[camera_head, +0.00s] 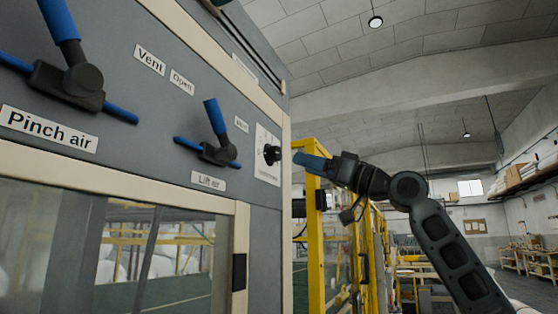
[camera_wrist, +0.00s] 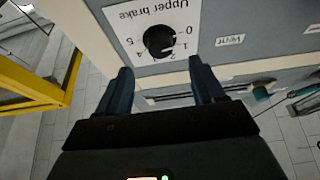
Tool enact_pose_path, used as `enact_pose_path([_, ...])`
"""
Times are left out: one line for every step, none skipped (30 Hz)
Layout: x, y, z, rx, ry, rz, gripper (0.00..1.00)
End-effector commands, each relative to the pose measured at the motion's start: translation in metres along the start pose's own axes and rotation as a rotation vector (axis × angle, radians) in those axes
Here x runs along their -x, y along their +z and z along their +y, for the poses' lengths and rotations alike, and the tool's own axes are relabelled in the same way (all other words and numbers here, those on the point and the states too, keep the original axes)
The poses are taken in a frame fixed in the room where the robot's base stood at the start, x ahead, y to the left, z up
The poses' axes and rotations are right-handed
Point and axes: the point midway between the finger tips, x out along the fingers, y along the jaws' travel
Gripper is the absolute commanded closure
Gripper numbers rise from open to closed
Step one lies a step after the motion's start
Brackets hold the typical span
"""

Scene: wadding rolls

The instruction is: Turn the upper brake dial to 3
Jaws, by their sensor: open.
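The upper brake dial (camera_head: 271,154) is a black knob on a white plate near the right edge of the grey panel. In the wrist view the dial (camera_wrist: 159,41) shows upside down, with the numbers 0 to 5 around it on the "Upper brake" plate (camera_wrist: 120,18). I cannot tell surely which number its pointer marks. My gripper (camera_head: 298,158) is close in front of the dial, pointing at it. In the wrist view its two blue fingers (camera_wrist: 160,72) are open and apart, with the knob beyond and between their tips, not held.
Blue-handled levers stand on the panel left of the dial: Lift air (camera_head: 217,130) and Pinch air (camera_head: 72,70). A yellow guard frame (camera_head: 315,240) stands just right of the panel, below my gripper. Windows (camera_head: 150,255) lie under the panel.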

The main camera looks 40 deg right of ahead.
Motion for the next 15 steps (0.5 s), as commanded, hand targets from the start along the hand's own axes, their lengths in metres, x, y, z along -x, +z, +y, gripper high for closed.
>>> enact_pose_path([-0.002, -0.002, 0.000, 0.003, -0.002, -0.004, 0.32])
enact_pose_path([-0.004, -0.003, -0.001, 0.004, -0.002, -0.005, 0.32])
enact_pose_path([-0.008, -0.003, -0.001, 0.003, -0.002, -0.005, 0.32])
enact_pose_path([-0.011, -0.003, -0.001, 0.003, -0.002, -0.005, 0.32])
enact_pose_path([-0.015, -0.003, -0.001, 0.003, -0.002, -0.004, 0.32])
enact_pose_path([-0.021, -0.003, -0.001, 0.003, -0.003, -0.004, 0.32])
enact_pose_path([-0.026, -0.003, -0.001, 0.004, -0.003, -0.005, 0.32])
enact_pose_path([-0.031, -0.004, -0.001, 0.004, -0.002, -0.005, 0.32])
enact_pose_path([-0.038, -0.004, -0.001, 0.003, -0.002, -0.004, 0.32])
enact_pose_path([-0.043, -0.003, -0.001, 0.003, -0.003, -0.005, 0.32])
enact_pose_path([-0.047, -0.003, -0.001, 0.002, -0.002, -0.005, 0.32])
enact_pose_path([-0.053, -0.004, -0.001, 0.003, -0.001, -0.003, 0.32])
enact_pose_path([-0.057, -0.004, -0.001, 0.003, -0.002, -0.004, 0.32])
enact_pose_path([-0.061, -0.003, -0.001, 0.002, -0.002, -0.004, 0.32])
enact_pose_path([-0.065, -0.003, 0.000, 0.001, -0.002, -0.004, 0.32])
